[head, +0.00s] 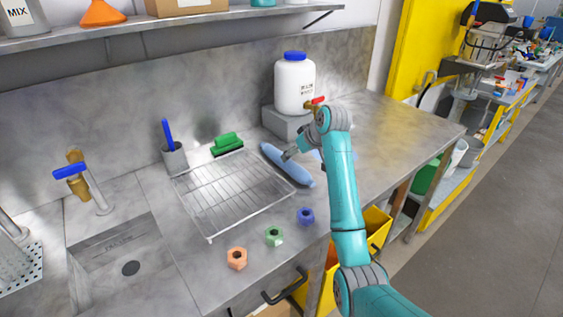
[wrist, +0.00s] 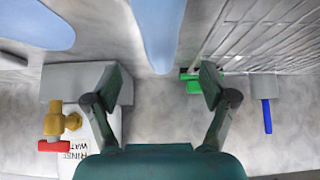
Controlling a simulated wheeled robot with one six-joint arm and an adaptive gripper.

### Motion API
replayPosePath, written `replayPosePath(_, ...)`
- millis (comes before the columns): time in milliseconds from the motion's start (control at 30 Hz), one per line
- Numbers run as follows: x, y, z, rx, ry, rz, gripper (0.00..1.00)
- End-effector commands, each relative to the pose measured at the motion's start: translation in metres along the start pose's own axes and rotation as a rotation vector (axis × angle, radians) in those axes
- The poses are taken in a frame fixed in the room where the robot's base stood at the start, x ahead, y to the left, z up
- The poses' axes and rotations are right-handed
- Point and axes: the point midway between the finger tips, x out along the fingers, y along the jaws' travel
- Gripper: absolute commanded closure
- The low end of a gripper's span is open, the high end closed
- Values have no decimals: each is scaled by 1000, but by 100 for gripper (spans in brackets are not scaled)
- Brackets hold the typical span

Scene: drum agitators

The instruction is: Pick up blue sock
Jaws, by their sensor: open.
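The blue sock (head: 296,175), a long rounded blue shape, lies on the grey counter just right of the wire rack. In the wrist view the blue sock (wrist: 159,28) enters from the top middle, and its narrow end points between my fingers. My gripper (head: 288,155) is open and empty above the sock's middle in the head view; I cannot tell the exact gap. In the wrist view my gripper (wrist: 162,82) shows its two fingers spread apart. A second light-blue flat shape (wrist: 35,22) shows at the top left there; my arm mostly hides it in the head view.
The wire rack (head: 207,238) and green block (head: 226,144) are left of the sock. A white jug (head: 294,84) with a red-handled tap stands on a grey block (head: 284,122) behind. Several coloured nuts, including a blue one (head: 306,216), lie in front. The counter's right is clear.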

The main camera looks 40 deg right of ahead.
Motion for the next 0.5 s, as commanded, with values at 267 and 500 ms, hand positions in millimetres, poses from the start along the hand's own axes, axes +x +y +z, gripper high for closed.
replayPosePath(267,28,0,0,-1,0,0,17)
replayPosePath(500,54,-1,-1,-1,-2,-1,17)
